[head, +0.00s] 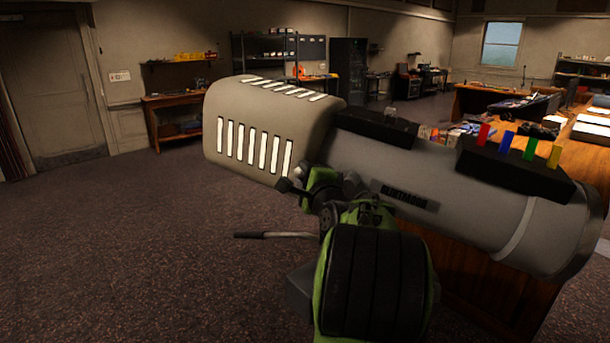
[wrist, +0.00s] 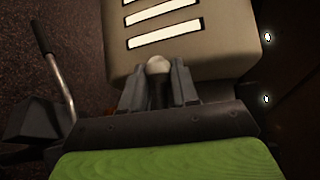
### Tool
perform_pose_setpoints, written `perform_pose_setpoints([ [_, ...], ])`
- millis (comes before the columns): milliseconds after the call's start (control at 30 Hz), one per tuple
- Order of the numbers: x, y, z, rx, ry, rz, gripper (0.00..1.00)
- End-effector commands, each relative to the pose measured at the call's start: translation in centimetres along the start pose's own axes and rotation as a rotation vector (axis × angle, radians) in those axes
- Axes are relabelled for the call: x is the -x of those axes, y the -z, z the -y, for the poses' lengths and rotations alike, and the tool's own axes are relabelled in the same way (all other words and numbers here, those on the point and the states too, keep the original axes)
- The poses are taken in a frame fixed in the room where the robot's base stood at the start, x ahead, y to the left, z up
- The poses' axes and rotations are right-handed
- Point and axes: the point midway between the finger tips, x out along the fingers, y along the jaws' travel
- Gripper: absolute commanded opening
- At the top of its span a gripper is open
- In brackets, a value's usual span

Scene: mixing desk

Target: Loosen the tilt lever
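The large grey lamp (head: 400,178) with a slotted beige housing (head: 225,112) fills the middle of the head view. In the wrist view, a pale rounded knob (wrist: 158,65), which looks like the tilt lever's end, sits between my fingertips. My gripper (wrist: 158,84) has its fingers close in on both sides of the knob and looks shut on it. The lever's lower part is in shadow between the fingers. In the head view my green arm hides much of this spot.
A metal rod with a black grip (head: 265,235) sticks out left below the lamp; it also shows in the wrist view (wrist: 42,38). A dark box with coloured tabs (head: 515,163) sits on the lamp's top. A wooden desk (head: 580,160) stands right. Carpet at left is clear.

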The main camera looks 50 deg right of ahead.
Motion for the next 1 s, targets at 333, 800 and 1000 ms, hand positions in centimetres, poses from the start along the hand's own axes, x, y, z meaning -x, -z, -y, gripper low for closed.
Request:
perform_pose_setpoints([
  [333,0.0,0.0,-0.1,0.000,-0.001,0.000,0.00],
  [800,0.1,0.1,0.7,-0.111,0.104,0.031,0.00],
  [1000,-0.3,1.0,1.9,-0.236,0.220,0.064,0.00],
])
